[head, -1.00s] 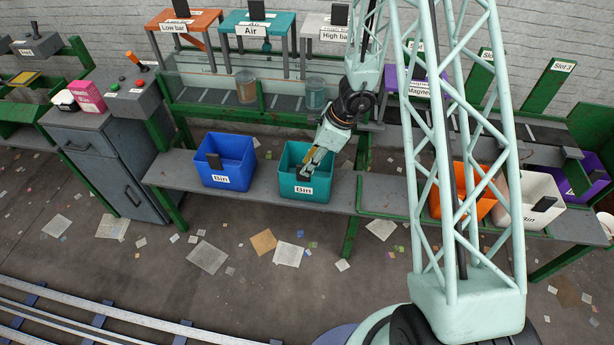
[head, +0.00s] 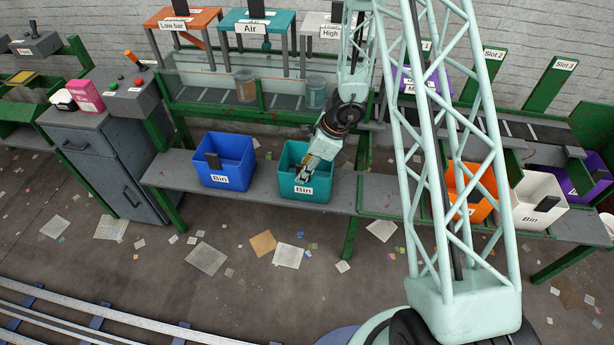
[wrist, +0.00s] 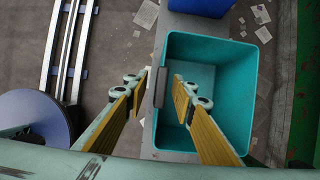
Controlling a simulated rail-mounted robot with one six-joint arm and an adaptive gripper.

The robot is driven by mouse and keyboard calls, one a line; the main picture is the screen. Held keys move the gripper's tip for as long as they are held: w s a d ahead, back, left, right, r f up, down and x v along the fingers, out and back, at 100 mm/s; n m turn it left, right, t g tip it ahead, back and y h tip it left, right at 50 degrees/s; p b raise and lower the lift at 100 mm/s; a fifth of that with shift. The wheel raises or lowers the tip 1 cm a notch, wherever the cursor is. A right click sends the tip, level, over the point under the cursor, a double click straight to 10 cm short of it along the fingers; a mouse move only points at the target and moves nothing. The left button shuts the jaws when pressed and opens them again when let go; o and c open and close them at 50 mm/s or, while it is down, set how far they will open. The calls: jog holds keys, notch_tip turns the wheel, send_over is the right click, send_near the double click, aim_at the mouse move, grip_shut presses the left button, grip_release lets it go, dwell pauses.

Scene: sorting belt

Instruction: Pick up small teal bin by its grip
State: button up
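The small teal bin (head: 296,190) stands on the grey shelf, its "Bin" label facing front. In the wrist view it is open-topped and looks empty (wrist: 210,45). Its grip (wrist: 160,88) is a dark upright tab on one wall. My gripper (head: 306,177) points down at the bin's front wall. In the wrist view my gripper (wrist: 163,75) is open, with one yellow-padded finger on the outer side of the grip and the other over the bin's inside. The grip shows between them with gaps. In the head view the fingers mostly hide the grip.
A blue bin (head: 222,172) stands left of the teal one on the same shelf (head: 258,186). Orange (head: 470,192) and white (head: 537,203) bins stand to the right. A green post (head: 362,160) rises close to the teal bin's right. Clear cups (head: 316,95) stand behind.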

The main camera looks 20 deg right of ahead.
aim_at(303, 165)
jog(key=shift+c, duration=0.3)
grip_shut()
jog(key=shift+r, duration=0.1)
jog(key=shift+r+p, duration=0.7)
jog(key=shift+r, duration=1.05)
jog(key=s+a+r+b, duration=0.1)
jog(key=s+b, duration=0.4)
jog(key=s, duration=1.1)
jog(key=shift+a+r, duration=0.15)
jog(key=shift+a, duration=0.05)
